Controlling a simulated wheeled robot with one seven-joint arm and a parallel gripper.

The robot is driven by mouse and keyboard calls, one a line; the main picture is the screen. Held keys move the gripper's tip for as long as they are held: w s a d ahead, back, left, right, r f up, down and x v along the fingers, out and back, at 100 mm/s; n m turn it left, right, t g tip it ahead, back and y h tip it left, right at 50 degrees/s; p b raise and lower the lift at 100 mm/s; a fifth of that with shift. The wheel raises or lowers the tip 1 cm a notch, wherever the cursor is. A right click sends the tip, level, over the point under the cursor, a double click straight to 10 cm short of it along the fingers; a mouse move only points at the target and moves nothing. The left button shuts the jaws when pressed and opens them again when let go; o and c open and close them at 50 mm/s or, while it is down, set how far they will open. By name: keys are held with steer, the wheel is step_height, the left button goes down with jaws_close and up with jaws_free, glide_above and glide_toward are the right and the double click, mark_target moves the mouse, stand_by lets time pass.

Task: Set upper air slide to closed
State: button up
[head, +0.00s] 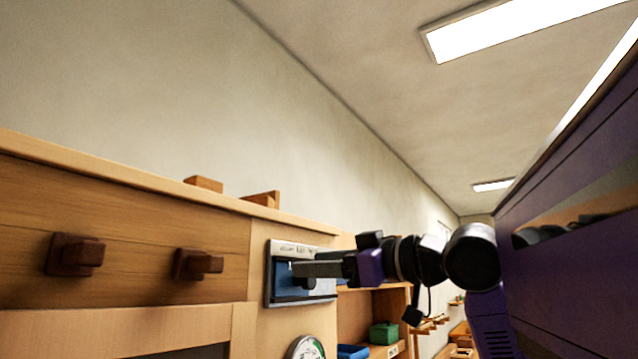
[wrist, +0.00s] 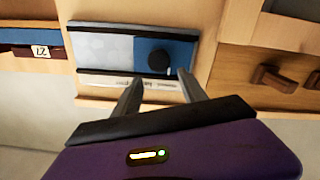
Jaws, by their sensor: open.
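The air slide is a metal-framed panel (head: 270,262) on the wooden cabinet face, with a printed strip along its top in the head view. It has a blue section with a round black knob (wrist: 158,61), and a pale grey plate (wrist: 100,47) fills the other side in the wrist view, which looks inverted. In the head view the blue section is at the left and my finger partly covers the panel. My gripper (wrist: 160,76) is open, its two fingertips apart on either side of the knob; contact cannot be told. It also shows in the head view (head: 294,268).
Two dark wooden pegs (head: 76,254) stick out of the cabinet to the left. A round dial (head: 305,348) sits below the panel. Open shelves with a green box (head: 383,333) and a blue box (head: 352,351) lie to the right.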

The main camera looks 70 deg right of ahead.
step_height(320, 180, up, 17)
steer(key=shift+b, duration=0.45)
stand_by(0.4)
